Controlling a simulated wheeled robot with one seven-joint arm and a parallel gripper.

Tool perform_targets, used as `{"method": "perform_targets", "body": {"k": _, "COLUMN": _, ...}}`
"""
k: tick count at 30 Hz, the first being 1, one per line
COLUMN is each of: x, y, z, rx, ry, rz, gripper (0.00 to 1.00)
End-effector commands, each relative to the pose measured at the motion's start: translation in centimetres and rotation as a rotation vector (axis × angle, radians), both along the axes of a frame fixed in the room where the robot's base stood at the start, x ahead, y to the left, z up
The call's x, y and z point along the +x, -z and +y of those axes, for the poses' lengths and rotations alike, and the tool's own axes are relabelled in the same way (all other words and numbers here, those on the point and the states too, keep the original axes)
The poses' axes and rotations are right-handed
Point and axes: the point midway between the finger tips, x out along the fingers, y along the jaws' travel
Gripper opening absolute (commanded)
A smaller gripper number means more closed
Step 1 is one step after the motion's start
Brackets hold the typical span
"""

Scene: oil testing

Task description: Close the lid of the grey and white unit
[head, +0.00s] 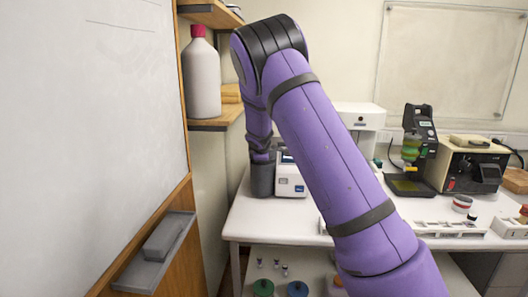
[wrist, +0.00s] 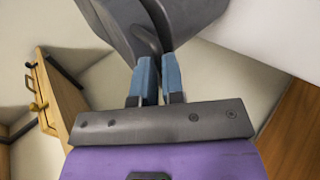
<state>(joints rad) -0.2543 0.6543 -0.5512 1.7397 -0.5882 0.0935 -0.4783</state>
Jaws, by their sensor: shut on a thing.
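The grey and white unit (head: 290,181) stands on the left end of the white table, with a small dark screen on its upper front. My arm and wrist hide its left side and part of its top in the head view. In the wrist view, my gripper (wrist: 158,62) has its two blue fingers close together at a dark grey curved part, which looks like the unit's lid (wrist: 115,28). The fingers are shut on its edge. The fingertips are hidden in the head view. How far the lid stands open cannot be told.
The white table (head: 245,222) runs right, with a black tester (head: 416,140), a beige machine (head: 465,165) and a white rack (head: 445,229). A white bottle with a red cap (head: 202,75) stands on a wooden shelf at left. A whiteboard (head: 90,120) fills the near left.

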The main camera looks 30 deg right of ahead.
Motion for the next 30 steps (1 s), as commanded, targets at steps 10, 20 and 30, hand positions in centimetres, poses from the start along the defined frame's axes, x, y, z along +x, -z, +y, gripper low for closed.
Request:
{"method": "perform_targets", "body": {"k": 10, "x": 0.0, "y": 0.0, "z": 0.0, "rx": 0.001, "ry": 0.001, "rz": -0.002, "gripper": 0.37}}
{"method": "perform_targets", "body": {"k": 20, "x": -0.9, "y": -1.2, "z": 0.7, "rx": 0.001, "ry": -0.001, "rz": -0.003, "gripper": 0.37}}
{"method": "perform_targets", "body": {"k": 30, "x": -4.7, "y": -5.3, "z": 3.4, "rx": 0.002, "ry": -0.002, "rz": -0.004, "gripper": 0.37}}
